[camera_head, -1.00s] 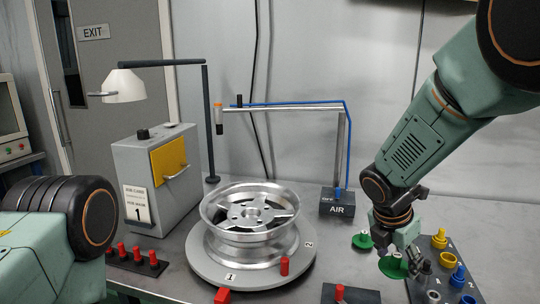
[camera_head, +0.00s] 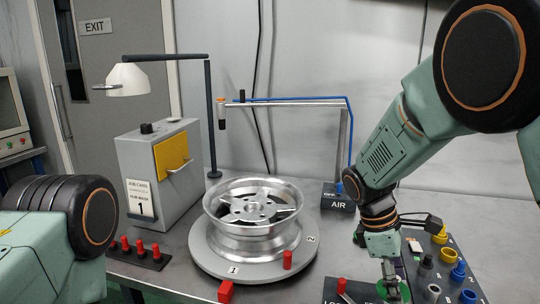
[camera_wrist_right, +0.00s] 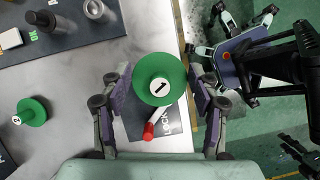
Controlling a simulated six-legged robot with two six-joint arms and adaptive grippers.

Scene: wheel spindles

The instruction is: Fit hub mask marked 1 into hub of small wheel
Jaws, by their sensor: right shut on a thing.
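My right gripper (camera_wrist_right: 158,95) is shut on the green hub mask marked 1 (camera_wrist_right: 160,79), a round disc with a white numbered knob. In the head view the mask (camera_head: 396,293) shows only partly, under the right gripper (camera_head: 391,284), low at the front right. A silver spoked wheel (camera_head: 253,232) lies flat on the grey turntable (camera_head: 215,259), its hub (camera_head: 254,209) facing up, left of and behind the gripper. My left arm shows at the left, but its gripper is out of view.
A second green mask, marked 2 (camera_wrist_right: 32,111), lies on the table. A tray with grey, yellow and blue pieces (camera_head: 441,258) stands at the right. Red pegs (camera_head: 140,252) stand in a dark holder at left. A lamp and an air stand (camera_head: 337,199) rise behind the turntable.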

